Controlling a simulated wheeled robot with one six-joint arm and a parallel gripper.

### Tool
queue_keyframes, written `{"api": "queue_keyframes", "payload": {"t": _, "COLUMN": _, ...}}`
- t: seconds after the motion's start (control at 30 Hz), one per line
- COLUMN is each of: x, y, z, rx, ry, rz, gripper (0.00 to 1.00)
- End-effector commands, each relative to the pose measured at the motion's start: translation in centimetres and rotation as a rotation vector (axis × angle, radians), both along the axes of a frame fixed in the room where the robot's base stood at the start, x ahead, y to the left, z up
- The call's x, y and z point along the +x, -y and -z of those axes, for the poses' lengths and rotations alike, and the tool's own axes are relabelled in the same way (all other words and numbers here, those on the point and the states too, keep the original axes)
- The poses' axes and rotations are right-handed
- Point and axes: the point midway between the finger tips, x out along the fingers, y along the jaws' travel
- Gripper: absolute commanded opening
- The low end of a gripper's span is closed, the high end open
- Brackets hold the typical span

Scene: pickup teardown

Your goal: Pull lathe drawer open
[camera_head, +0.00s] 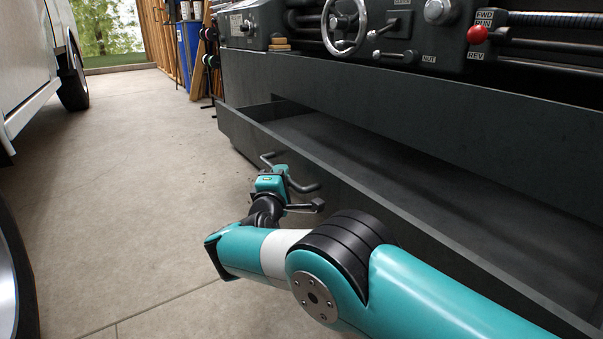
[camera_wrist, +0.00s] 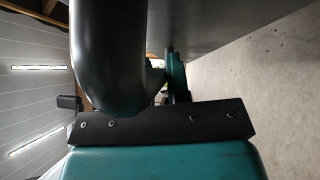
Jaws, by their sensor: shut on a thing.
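The lathe drawer (camera_head: 245,135) is a long, dark grey drawer below the lathe, and it stands open. Its empty floor shows behind the front panel. My gripper (camera_head: 291,183) is at the outer face of the drawer front and is shut on a dark bar handle (camera_head: 305,187). The fingers and part of the handle overlap in the head view, so the exact contact is hard to see. In the wrist view, a large dark curved bar fills the upper left, close above my gripper's black plate.
The lathe (camera_head: 390,35) with its handwheel and red knob stands above the drawer. A white vehicle (camera_head: 30,60) is at the left. Bare concrete floor (camera_head: 130,180) lies between vehicle and lathe. A blue barrel (camera_head: 188,42) stands at the back.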

Motion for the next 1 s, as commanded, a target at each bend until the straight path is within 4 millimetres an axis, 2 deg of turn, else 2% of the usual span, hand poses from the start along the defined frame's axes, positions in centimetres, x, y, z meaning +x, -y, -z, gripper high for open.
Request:
{"api": "queue_keyframes", "payload": {"t": 0.03, "x": -0.5, "y": -0.7, "z": 0.2, "rx": 0.004, "ry": -0.002, "rz": -0.008, "gripper": 0.0}}
{"api": "queue_keyframes", "payload": {"t": 0.2, "x": -1.1, "y": -1.6, "z": 0.1, "rx": 0.003, "ry": -0.002, "rz": -0.007, "gripper": 0.0}}
{"api": "queue_keyframes", "payload": {"t": 0.57, "x": -1.3, "y": -1.8, "z": 0.1, "rx": 0.003, "ry": -0.002, "rz": -0.006, "gripper": 0.0}}
{"api": "queue_keyframes", "payload": {"t": 0.6, "x": -1.3, "y": -1.8, "z": 0.1, "rx": 0.003, "ry": -0.002, "rz": -0.006, "gripper": 0.19}}
{"api": "queue_keyframes", "payload": {"t": 0.7, "x": -1.3, "y": -1.7, "z": 0.1, "rx": 0.003, "ry": -0.001, "rz": -0.004, "gripper": 0.42}}
{"api": "queue_keyframes", "payload": {"t": 1.0, "x": -1.3, "y": -1.7, "z": 0.0, "rx": 0.002, "ry": -0.001, "rz": -0.002, "gripper": 0.42}}
